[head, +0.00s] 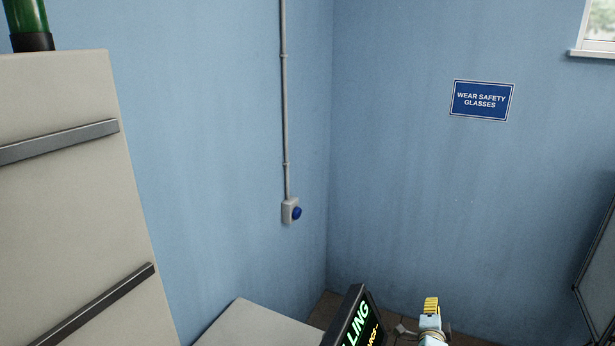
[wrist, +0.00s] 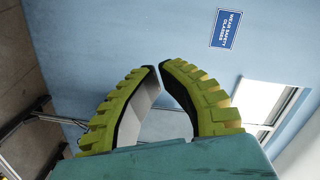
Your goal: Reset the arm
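My gripper (wrist: 159,68) shows in the wrist view as two curved yellow-green ribbed fingers on a teal body. The fingertips come almost together, with a thin gap at the tips and a wider hollow lower down. Only blue wall shows between the fingers, and no object is held. In the head view my gripper (head: 431,304) is a small yellow ribbed end at the bottom, right of a dark display (head: 355,320). There it points upward, and its two fingers cannot be told apart.
A pale cabinet (head: 70,200) stands at left, with a pale surface (head: 255,328) at the bottom. A safety-glasses sign (head: 482,101) hangs on the right wall. A grey panel (head: 598,265) is at the right edge.

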